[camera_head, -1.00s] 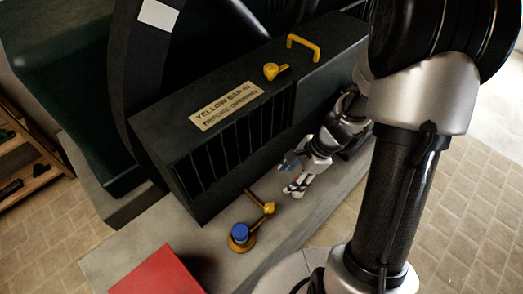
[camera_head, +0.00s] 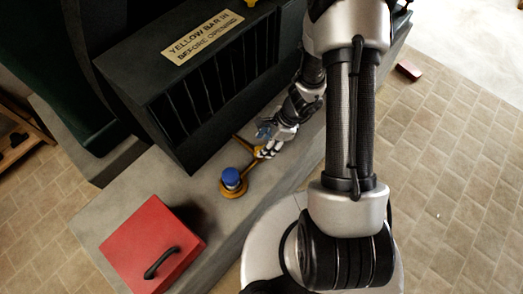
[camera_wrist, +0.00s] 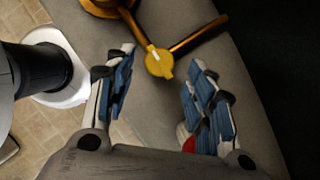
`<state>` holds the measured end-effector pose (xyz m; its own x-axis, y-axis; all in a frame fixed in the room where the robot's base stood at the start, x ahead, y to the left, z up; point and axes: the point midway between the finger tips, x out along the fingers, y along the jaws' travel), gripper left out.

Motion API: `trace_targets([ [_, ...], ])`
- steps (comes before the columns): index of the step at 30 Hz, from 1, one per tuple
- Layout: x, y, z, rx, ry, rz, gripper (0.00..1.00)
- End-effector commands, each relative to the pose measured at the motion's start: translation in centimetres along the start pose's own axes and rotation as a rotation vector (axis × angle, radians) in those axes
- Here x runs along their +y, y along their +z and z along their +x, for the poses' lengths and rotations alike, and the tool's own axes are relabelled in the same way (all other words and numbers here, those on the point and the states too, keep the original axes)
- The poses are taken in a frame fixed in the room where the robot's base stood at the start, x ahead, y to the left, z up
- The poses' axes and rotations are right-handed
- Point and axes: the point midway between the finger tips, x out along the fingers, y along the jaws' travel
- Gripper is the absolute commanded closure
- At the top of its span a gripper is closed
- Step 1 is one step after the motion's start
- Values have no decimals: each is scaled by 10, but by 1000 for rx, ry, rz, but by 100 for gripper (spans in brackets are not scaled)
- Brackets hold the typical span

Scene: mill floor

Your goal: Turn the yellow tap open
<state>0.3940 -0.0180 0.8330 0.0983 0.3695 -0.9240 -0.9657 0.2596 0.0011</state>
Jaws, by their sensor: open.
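The yellow tap (camera_wrist: 159,63) is a round yellow knob with a raised bar across it, set where two brass pipes (camera_wrist: 198,37) meet. In the head view, the brass piping (camera_head: 250,172) runs from a round brass base (camera_head: 233,190) with a blue cap (camera_head: 231,176), and my gripper partly hides the tap. My gripper (camera_head: 266,146) is open and empty beside the tap. In the wrist view, its blue-padded fingertips (camera_wrist: 161,58) are spread to either side of the knob. I cannot tell whether either finger touches it.
A dark slatted cabinet (camera_head: 215,75) with a plaque (camera_head: 203,38) stands behind the pipe. A red box (camera_head: 150,240) with a black handle (camera_head: 161,262) sits on the grey ledge (camera_head: 110,205) at front left.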

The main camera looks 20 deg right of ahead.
Motion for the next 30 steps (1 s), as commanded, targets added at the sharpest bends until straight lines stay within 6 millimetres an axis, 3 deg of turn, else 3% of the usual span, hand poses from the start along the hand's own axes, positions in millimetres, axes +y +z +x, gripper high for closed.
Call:
trace_targets([
  [1, 0, -1, 13, 1, 2, -2, 50],
  [6, 0, -1, 31, 1, 0, -1, 50],
  [18, 0, 0, 37, 0, 0, -1, 50],
  [30, 0, 0, 37, 0, 0, -1, 76],
])
